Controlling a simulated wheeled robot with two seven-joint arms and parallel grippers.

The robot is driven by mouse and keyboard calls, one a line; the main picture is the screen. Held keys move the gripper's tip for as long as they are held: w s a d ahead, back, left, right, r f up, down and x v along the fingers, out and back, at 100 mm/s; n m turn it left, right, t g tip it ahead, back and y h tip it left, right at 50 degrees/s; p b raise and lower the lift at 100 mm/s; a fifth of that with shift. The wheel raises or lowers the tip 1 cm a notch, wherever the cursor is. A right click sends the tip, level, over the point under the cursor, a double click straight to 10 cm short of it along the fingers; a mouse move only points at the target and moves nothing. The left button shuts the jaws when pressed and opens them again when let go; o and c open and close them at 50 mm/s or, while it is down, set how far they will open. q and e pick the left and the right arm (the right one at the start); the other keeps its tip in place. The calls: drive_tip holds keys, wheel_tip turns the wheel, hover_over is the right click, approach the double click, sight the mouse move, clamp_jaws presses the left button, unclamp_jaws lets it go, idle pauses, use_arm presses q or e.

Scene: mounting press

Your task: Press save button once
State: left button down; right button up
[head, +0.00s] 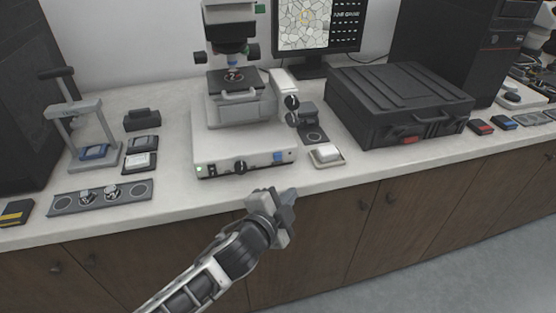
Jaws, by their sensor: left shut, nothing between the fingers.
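A white microscope (243,135) stands on the counter. A blue button-like patch (279,156) is on the right of its base's front panel; any label is too small to read, so I cannot tell if it is the save button. My left gripper (288,197) is shut and empty, in front of the counter edge, below and slightly right of the blue patch and apart from it. My right gripper is not in view.
A dark knob (240,167) sits mid-panel. A small white dish (326,155) and a black case (397,103) are to the right. A monitor (318,27) stands behind. A small press (82,122) and a strip with knobs (100,196) are left.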

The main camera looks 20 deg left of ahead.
sight(278, 157)
use_arm(q)
drive_tip(key=shift+w+r, duration=0.1)
drive_tip(key=shift+r, duration=0.05)
drive_tip(key=shift+w, duration=0.1)
drive_tip(key=w+a, duration=0.1)
drive_tip(key=w, duration=0.1)
drive_tip(key=w+a, duration=0.1)
drive_tip(key=w, duration=0.1)
drive_tip(key=w+a+b, duration=0.1)
drive_tip(key=w+a, duration=0.1)
drive_tip(key=shift+w+a, duration=0.45)
drive_tip(key=shift+w, duration=0.05)
idle(1.3)
drive_tip(key=shift+w, duration=0.15)
idle(0.5)
drive_tip(key=shift+w+a, duration=0.25)
